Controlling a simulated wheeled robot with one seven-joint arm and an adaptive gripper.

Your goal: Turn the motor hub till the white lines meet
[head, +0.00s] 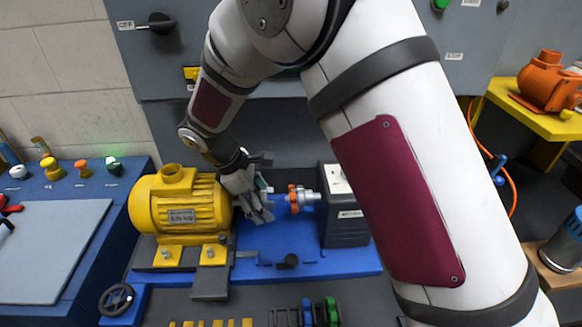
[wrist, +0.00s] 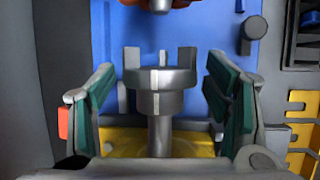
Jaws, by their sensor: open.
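The yellow motor (head: 180,212) sits on a blue base at the left in the head view. Its grey metal hub (wrist: 162,92), with upright lugs on a round flange and shaft, stands between my fingers in the wrist view. A pale mark shows on its middle; I cannot tell for sure that it is a white line. My gripper (wrist: 160,100) is open, its teal pads either side of the hub with gaps on both sides. In the head view my gripper (head: 257,200) hides the hub. The facing coupling half (head: 305,196), orange and silver, is only partly visible at the wrist view's top edge.
A dark grey box (head: 344,225) stands right of the coupling on the blue base (head: 310,262). A small black knob (head: 288,261) is in front. An orange motor (head: 548,82) sits on a yellow stand at the right. A blue side table (head: 125,195) is at the left.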

